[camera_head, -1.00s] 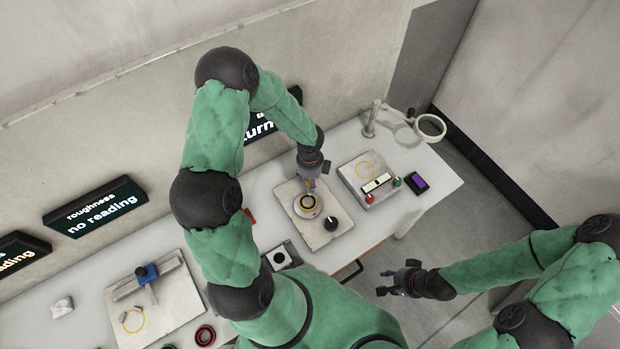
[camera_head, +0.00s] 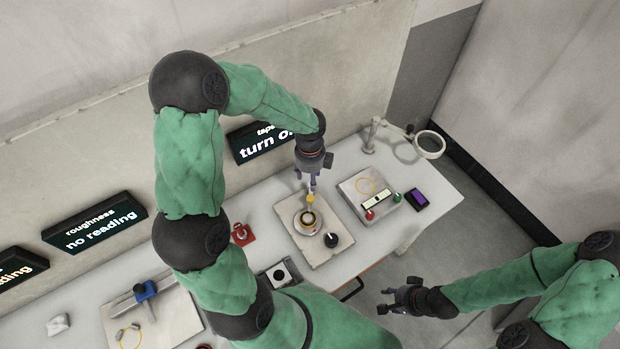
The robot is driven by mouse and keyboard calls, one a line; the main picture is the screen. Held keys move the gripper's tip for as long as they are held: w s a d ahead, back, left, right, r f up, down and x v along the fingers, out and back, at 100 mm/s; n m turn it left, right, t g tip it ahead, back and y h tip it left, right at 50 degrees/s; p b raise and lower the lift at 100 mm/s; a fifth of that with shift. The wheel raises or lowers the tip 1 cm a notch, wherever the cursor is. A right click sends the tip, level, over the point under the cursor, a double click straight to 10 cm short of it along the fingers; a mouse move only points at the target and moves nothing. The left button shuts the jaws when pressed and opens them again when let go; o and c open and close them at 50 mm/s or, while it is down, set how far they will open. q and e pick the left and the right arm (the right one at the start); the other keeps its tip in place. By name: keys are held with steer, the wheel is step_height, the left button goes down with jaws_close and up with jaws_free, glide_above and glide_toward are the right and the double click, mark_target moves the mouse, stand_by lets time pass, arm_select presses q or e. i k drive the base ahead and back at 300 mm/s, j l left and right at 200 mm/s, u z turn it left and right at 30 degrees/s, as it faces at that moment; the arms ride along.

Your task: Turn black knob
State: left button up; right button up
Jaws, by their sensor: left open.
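A black knob (camera_head: 331,240) stands on the front right part of a pale plate (camera_head: 328,253) on the bench. Behind it on the same plate is a round fixture (camera_head: 306,222) with a black and yellow ring. My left gripper (camera_head: 311,188) points down above the back of this fixture, behind and left of the knob. It is open, and a small yellow part shows just below its fingers; I cannot tell whether they touch. My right gripper (camera_head: 384,302) is off the bench's front edge, apart from everything. Its finger opening is too small to tell.
Right of the plate is a box (camera_head: 352,187) with red and green buttons, then a purple-screened device (camera_head: 416,198) and a ring magnifier (camera_head: 430,144). A red item (camera_head: 243,234) and a black-and-white square block (camera_head: 280,274) lie left. Display signs (camera_head: 95,222) stand behind.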

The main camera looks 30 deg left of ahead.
mark_target(331, 239)
steer(key=k+l, duration=0.85)
